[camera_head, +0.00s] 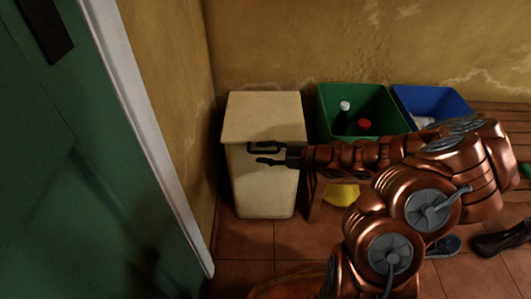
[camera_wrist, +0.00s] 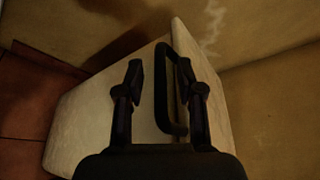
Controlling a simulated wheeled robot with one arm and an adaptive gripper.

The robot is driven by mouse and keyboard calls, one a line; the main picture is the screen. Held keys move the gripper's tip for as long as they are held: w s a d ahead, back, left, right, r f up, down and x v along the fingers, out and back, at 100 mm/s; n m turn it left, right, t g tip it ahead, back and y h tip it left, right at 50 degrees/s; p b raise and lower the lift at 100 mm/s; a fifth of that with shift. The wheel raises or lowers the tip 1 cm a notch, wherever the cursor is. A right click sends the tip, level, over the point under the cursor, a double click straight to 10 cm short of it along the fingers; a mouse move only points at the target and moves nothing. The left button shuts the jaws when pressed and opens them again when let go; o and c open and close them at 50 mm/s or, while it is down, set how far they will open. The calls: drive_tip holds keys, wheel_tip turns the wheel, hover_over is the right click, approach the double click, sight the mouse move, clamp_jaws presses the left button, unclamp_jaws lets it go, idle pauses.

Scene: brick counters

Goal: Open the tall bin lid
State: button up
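The tall cream bin (camera_head: 263,190) stands in the corner by the wall, its lid (camera_head: 262,113) looking shut. A black handle (camera_wrist: 182,98) is on its front; it also shows in the head view (camera_head: 250,148). My gripper (camera_head: 262,154) reaches in from the right at the handle's height, in front of the bin. In the wrist view, my gripper (camera_wrist: 164,72) is open, with the handle between its two fingers, closer to the right one. Whether either finger touches the handle I cannot tell.
A green bin (camera_head: 375,98) holding bottles and a blue bin (camera_head: 432,98) stand right of the tall bin, partly behind my arm. A yellow object (camera_head: 341,195) and shoes (camera_head: 443,246) are below. A green door (camera_head: 80,180) with a white frame is at left.

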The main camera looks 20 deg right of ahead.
drive_tip(key=shift+c, duration=0.3)
clamp_jaws()
idle(0.3)
